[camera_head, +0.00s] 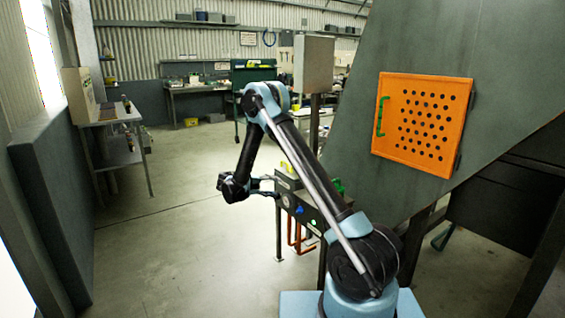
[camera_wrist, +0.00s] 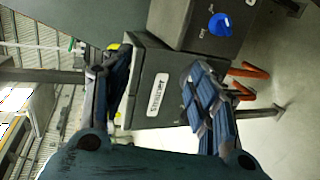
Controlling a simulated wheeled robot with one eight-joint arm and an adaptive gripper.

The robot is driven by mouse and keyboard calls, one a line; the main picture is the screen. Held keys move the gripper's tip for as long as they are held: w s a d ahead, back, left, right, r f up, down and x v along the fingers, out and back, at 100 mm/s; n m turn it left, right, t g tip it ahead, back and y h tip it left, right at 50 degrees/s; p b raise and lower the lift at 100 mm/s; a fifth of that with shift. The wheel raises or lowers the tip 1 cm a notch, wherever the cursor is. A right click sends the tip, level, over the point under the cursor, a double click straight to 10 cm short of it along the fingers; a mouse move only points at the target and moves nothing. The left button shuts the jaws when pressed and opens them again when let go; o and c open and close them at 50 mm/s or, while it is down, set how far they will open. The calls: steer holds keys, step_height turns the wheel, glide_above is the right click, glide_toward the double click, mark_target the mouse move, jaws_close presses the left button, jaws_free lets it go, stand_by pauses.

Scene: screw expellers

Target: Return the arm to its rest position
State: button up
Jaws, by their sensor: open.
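My arm rises from its base at the lower right of the head view, bends at a high elbow and comes down to the left. My gripper (camera_head: 268,186) is at its end, held over the open floor and pointing right toward a small grey control stand (camera_head: 300,203). In the wrist view my gripper (camera_wrist: 158,88) is open, with its two blue-padded fingers apart and no object held. Between and beyond the fingers is a grey box with a white label (camera_wrist: 158,95). I cannot tell whether the fingertips touch it.
The stand carries a blue knob, which shows in the wrist view (camera_wrist: 220,25). An orange perforated panel (camera_head: 422,124) with a green handle is on the large grey machine (camera_head: 400,40). A side table (camera_head: 112,118) stands at left. The middle floor (camera_head: 190,230) is clear.

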steer(key=s+d+r+m+g+y, duration=0.1)
steer(key=s+d+r+g+y, duration=0.1)
steer(key=s+d+r, duration=0.55)
steer(key=s+d+r+g+y, duration=0.2)
steer(key=s+d+r, duration=0.2)
steer(key=d+r, duration=0.5)
steer(key=s+d+r+m+y, duration=0.1)
steer(key=s+d+y, duration=0.1)
steer(key=s+d, duration=0.35)
steer(key=s+d+r+m+y, duration=0.1)
steer(key=s+d, duration=0.1)
steer(key=s, duration=0.7)
steer(key=s+f+m+y, duration=0.1)
steer(key=s+f, duration=0.3)
steer(key=s, duration=0.8)
steer(key=s+f+m+y, duration=0.2)
steer(key=s+f+y, duration=0.2)
steer(key=s, duration=0.8)
steer(key=shift+a+f+g+y, duration=0.15)
steer(key=shift+f+g+y, duration=0.15)
steer(key=shift+g, duration=0.1)
